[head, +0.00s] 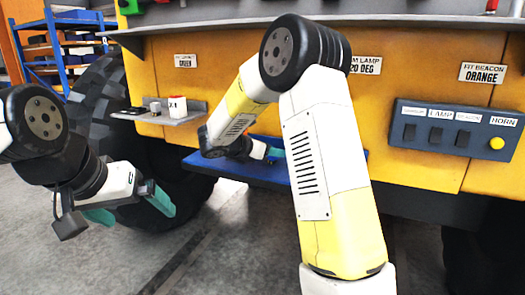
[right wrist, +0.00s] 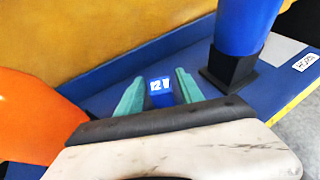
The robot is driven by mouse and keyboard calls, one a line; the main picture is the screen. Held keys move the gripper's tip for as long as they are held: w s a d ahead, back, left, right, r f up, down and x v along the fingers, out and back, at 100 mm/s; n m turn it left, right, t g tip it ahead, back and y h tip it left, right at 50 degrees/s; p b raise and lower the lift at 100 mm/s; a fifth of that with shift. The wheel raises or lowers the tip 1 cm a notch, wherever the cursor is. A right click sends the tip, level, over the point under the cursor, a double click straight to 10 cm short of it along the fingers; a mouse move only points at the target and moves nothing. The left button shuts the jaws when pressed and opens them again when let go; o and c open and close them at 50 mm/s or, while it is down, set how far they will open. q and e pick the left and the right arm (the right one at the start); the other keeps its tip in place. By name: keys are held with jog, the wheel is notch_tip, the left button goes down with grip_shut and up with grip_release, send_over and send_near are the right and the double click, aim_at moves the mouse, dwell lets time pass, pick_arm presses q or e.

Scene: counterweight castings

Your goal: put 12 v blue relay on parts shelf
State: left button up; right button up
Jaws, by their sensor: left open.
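The 12 V blue relay (right wrist: 161,92), a small blue block with a white "12V" mark, stands between the teal fingers of my right gripper (right wrist: 160,91) in the right wrist view. Whether the fingers press on it I cannot tell. In the head view my right gripper (head: 265,152) is over a blue tray (head: 215,166), mostly hidden behind my own arm, and the relay cannot be made out. A small grey shelf (head: 150,116) on the yellow machine holds a few small parts; I see no name on it. My left gripper (head: 130,208) is open and empty, below that shelf.
In the right wrist view an orange rounded object (right wrist: 35,115) is at left and a blue cylinder on a black base (right wrist: 245,35) at right. A switch panel (head: 455,133) is on the machine at right. A large tyre (head: 105,95) is behind my left arm.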

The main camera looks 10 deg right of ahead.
jog(key=shift+r, duration=0.1)
jog(key=shift+s+a+r, duration=0.1)
jog(key=shift+a+r, duration=0.05)
jog(key=shift+a, duration=0.05)
jog(key=v, duration=1.1)
jog(key=shift+a, duration=0.1)
jog(key=s+d+m+g+y, duration=0.2)
jog(key=s+d+m+y, duration=0.15)
jog(key=s+m, duration=0.4)
jog(key=s+d+m+g+y, duration=0.3)
jog(key=s+d+m, duration=0.15)
jog(key=s, duration=0.55)
jog(key=s+a+m+t+y, duration=0.3)
jog(key=s+m+y, duration=0.4)
jog(key=s+m, duration=0.3)
jog(key=shift+a+m+t, duration=0.3)
jog(key=shift+a+m, duration=0.2)
jog(key=shift+m, duration=0.6)
